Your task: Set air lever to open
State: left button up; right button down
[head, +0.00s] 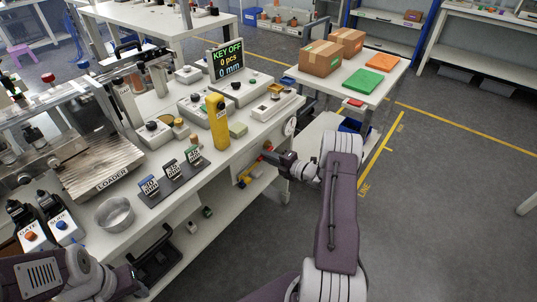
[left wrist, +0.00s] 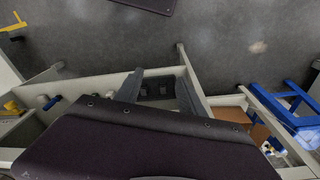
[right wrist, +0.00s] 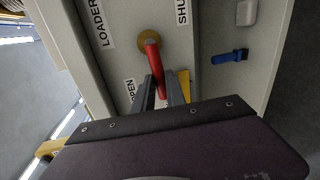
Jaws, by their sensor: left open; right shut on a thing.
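The red air lever (right wrist: 154,57) shows in the right wrist view, fixed to a round brass hub (right wrist: 150,40) on a pale panel. The lever points down in that view, its lower end between my right fingers, near the partly hidden OPEN label (right wrist: 130,90). The SHUT label (right wrist: 182,12) lies up and to the right. My right gripper (right wrist: 160,88) is shut on the lever; in the head view it (head: 270,156) is at the bench's right front side. My left gripper (left wrist: 158,86) is open and empty in the left wrist view; its fingers are out of the head view.
A blue handle (right wrist: 230,56) and a yellow part (right wrist: 184,82) are near the lever. The white bench (head: 225,150) carries a yellow post (head: 217,122), control boxes and a KEY OFF display (head: 227,60). A cart with boxes (head: 320,58) stands behind. The floor at right is clear.

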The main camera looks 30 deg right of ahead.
jog(key=shift+r+m+p, duration=0.15)
jog(key=shift+m+p, duration=0.15)
jog(key=shift+m, duration=0.1)
dwell(0.3)
jog(key=c, duration=1.4)
grip_release()
jog(key=shift+o, duration=0.2)
jog(key=p+v, duration=0.2)
jog(key=v, duration=0.7)
